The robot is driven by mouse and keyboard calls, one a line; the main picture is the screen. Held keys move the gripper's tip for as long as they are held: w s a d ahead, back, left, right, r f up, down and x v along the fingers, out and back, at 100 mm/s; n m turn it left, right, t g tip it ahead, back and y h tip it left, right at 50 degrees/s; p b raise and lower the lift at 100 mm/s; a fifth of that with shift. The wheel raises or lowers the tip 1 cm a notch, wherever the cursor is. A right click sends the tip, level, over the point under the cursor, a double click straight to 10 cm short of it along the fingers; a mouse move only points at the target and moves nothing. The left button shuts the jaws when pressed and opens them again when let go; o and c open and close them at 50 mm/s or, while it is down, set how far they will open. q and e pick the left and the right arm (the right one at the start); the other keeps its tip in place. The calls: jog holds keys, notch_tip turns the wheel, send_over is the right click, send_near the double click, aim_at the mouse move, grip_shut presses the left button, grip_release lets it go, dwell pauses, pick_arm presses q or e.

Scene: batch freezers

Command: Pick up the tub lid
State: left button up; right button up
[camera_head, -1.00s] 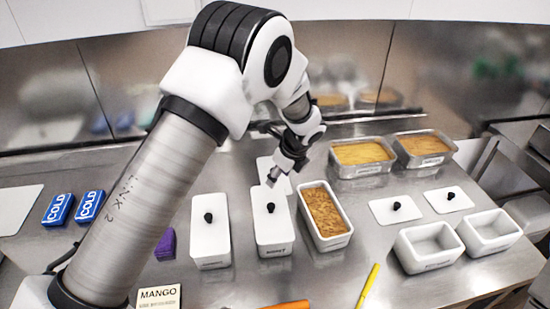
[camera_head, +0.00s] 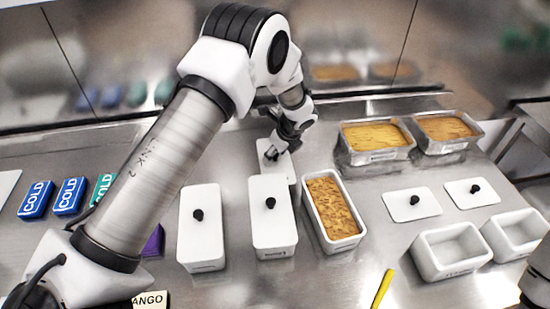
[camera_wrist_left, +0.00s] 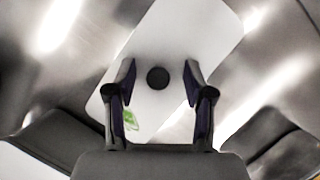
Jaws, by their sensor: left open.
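A flat white tub lid (camera_head: 281,172) with a black knob lies on the counter behind the lidded tubs. It also fills the middle of the left wrist view (camera_wrist_left: 185,35). My left gripper (camera_head: 271,154) is over this lid, open and empty. In the wrist view its two fingers (camera_wrist_left: 158,88) stand on either side of the knob (camera_wrist_left: 158,78), with gaps on both sides. I cannot tell the exact height of the fingertips above the lid. My right gripper is not in view.
Two lidded white tubs (camera_head: 200,235) (camera_head: 272,225) and a filled tub (camera_head: 333,210) stand in front. Two other lids (camera_head: 412,205) (camera_head: 472,193) lie behind empty tubs (camera_head: 450,250) (camera_head: 515,233). Filled metal pans (camera_head: 377,155) (camera_head: 446,145) stand at the back right. Blue cold packs (camera_head: 36,200) lie left.

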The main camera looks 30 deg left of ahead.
pick_arm(q)
jog(key=shift+s+d+r, duration=0.1)
jog(key=shift+r, duration=0.05)
jog(key=c, duration=0.5)
grip_shut()
